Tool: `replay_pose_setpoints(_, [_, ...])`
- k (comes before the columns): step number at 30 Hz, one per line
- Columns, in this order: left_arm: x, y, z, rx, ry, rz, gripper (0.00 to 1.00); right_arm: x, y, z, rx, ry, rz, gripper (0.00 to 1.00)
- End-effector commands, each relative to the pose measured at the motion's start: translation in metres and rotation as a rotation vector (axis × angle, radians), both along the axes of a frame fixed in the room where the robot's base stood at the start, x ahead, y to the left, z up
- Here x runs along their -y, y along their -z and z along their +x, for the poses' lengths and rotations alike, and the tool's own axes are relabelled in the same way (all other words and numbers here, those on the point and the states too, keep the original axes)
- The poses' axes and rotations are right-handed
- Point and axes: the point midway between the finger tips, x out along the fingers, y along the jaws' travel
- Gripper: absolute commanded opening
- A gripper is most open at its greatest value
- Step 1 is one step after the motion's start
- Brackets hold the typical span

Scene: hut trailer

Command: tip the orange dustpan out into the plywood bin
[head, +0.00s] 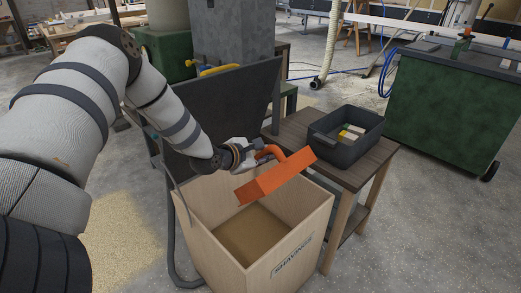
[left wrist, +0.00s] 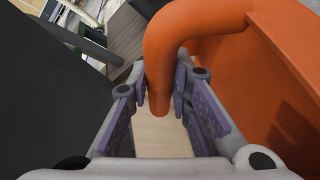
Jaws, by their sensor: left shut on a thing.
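The orange dustpan (head: 275,176) is held in the air above the open top of the plywood bin (head: 290,231). It is tilted, with its far left end lower than its right end in the head view. My left gripper (head: 253,155) is shut on its curved orange handle, which also shows between the fingers in the left wrist view (left wrist: 185,28). The bin carries a label reading shavings, and a tan layer shows inside. I cannot see any contents in the dustpan. My right gripper is not in view.
A small wooden table (head: 353,172) stands right of the bin with a dark grey tray (head: 345,147) holding small pieces. A dark panel (head: 222,112) rises behind the bin. A green cabinet (head: 445,110) stands at right. Sawdust (head: 120,235) lies on the floor at left.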

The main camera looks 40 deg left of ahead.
Motion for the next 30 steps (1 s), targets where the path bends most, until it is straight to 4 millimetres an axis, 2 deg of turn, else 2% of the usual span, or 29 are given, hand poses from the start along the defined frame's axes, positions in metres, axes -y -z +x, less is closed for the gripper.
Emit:
replay_pose_setpoints(1, [0.015, -0.012, 0.002, 0.017, 0.012, 0.062, 0.00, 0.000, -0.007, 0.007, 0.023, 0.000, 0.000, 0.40])
replay_pose_setpoints(12, [0.103, -0.014, -0.007, 0.039, 0.014, 0.453, 0.00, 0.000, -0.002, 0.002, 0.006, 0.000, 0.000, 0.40])
replay_pose_setpoints(18, [0.141, -0.020, -0.010, 0.063, 0.008, 0.707, 0.00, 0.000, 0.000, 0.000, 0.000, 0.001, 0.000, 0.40])
replay_pose_setpoints(23, [0.154, -0.023, -0.011, 0.075, 0.002, 0.842, 0.00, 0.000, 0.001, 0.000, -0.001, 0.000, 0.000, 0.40])
replay_pose_setpoints(30, [0.156, -0.024, -0.011, 0.076, 0.000, 0.868, 0.00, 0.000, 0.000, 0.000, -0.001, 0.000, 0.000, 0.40])
